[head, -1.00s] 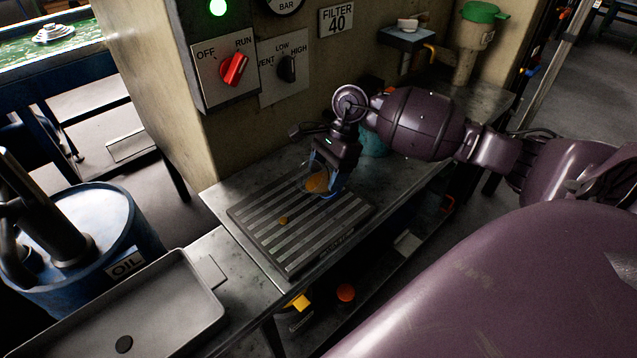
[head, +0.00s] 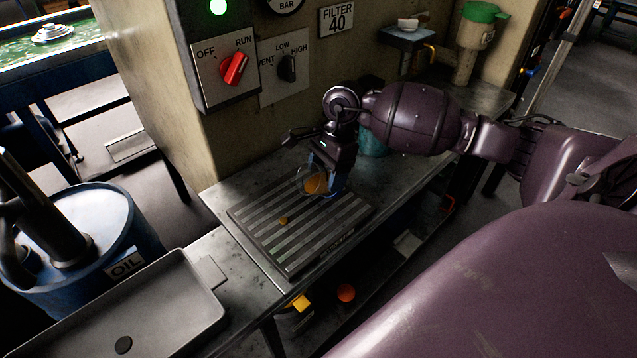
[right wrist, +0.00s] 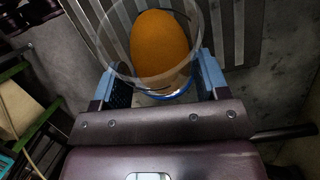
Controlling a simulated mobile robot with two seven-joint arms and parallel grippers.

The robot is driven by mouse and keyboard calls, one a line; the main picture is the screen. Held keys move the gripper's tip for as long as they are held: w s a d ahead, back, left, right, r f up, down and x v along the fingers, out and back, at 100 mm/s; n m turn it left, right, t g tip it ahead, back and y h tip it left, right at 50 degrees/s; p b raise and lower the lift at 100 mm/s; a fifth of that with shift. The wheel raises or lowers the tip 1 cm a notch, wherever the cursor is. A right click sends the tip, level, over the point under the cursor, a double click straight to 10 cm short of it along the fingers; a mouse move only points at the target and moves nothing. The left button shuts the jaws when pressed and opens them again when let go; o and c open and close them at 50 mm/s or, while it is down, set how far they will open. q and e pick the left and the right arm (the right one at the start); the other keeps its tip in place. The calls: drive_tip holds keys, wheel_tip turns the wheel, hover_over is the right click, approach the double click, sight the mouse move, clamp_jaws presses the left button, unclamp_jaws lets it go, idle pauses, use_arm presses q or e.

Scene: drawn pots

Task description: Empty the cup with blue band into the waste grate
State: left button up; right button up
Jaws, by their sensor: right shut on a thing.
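The cup with blue band (head: 311,181) is clear and holds an orange content. It is above the far right part of the waste grate (head: 262,232), and its tilt is hard to tell. My right gripper (head: 325,182) is shut on it. In the right wrist view the cup (right wrist: 160,50) is between the blue fingers of the gripper (right wrist: 155,90), its blue band low between them. The orange content is still inside it. The slatted grate lies flat on the metal counter. My left gripper is out of view.
A small orange lump (head: 283,220) lies on the grate. A teal thing (head: 373,142) stands behind my gripper, partly hidden. A grey tray (head: 205,284) and a blue oil drum (head: 140,225) are at the left. The wall panel with knobs (head: 235,68) rises behind.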

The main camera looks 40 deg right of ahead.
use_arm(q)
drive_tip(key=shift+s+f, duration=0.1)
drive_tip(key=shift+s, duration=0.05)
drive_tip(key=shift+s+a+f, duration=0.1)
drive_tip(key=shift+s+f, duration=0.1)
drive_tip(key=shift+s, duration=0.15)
use_arm(e)
drive_tip(key=shift+h, duration=0.4)
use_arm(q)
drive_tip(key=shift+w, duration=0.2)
use_arm(e)
drive_tip(key=shift+a+h, duration=0.15)
drive_tip(key=shift+h, duration=0.15)
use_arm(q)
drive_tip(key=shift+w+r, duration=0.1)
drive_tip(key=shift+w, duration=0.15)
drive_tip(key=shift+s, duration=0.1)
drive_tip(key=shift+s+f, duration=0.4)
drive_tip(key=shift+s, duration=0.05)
use_arm(e)
drive_tip(key=shift+a+h, duration=0.1)
drive_tip(key=shift+h, duration=0.3)
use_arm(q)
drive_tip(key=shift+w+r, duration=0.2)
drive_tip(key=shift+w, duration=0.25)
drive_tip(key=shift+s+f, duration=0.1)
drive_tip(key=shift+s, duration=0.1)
